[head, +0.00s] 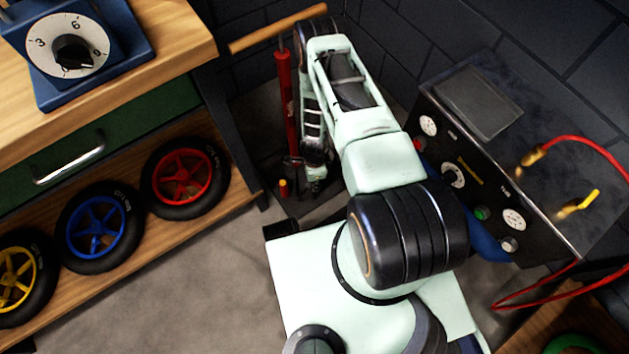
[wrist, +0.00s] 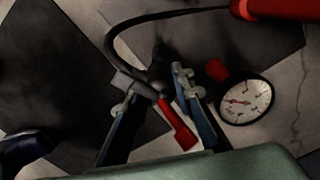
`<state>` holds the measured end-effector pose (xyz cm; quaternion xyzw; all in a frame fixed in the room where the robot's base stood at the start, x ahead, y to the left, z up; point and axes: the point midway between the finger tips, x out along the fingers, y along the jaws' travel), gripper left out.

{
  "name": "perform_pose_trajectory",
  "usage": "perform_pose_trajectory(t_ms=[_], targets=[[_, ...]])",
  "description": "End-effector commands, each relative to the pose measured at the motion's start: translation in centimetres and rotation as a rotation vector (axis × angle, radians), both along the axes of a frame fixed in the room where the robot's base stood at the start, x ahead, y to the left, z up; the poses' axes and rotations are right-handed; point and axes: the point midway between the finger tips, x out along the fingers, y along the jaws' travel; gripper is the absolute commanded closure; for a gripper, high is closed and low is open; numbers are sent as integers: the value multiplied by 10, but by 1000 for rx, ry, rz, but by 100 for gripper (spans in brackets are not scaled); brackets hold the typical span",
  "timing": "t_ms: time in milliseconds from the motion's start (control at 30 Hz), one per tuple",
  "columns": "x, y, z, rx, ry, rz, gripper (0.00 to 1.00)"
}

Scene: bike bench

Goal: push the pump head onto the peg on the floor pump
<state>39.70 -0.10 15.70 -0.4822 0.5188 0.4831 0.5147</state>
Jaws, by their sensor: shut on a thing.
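The floor pump (head: 284,105) stands upright on the floor, with a red barrel and a long wooden handle (head: 275,29). In the wrist view its red barrel (wrist: 275,9) shows at the top right. My gripper (wrist: 155,90) is shut on the dark pump head (wrist: 157,88), whose red lever (wrist: 178,126) sticks out between the fingers. A black hose (wrist: 112,35) curves away from the head. A red stub (wrist: 217,70) shows beside the round gauge (wrist: 246,99), to the right of the fingers; I cannot tell whether it is the peg. The arm partly hides my gripper (head: 315,182) in the head view.
A workbench with wheels (head: 98,228) on its lower shelf stands at the left. A black panel box (head: 470,180) with gauges and a red hose (head: 590,150) is at the right. Brick walls close off the back. Floor (head: 215,270) is clear in front of the bench.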

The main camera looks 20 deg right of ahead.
Motion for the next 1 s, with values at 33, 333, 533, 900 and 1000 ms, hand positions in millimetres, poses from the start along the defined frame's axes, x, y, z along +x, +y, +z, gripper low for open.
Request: perform_pose_trajectory(t_ms=[33,333,533,900,1000], targets=[[0,0,-2,0,0,0,100],[0,0,-8,0,0,0,100],[0,0,-12,0,0,0,100],[0,0,-18,0,0,0,77],[0,0,-18,0,0,0,66]])
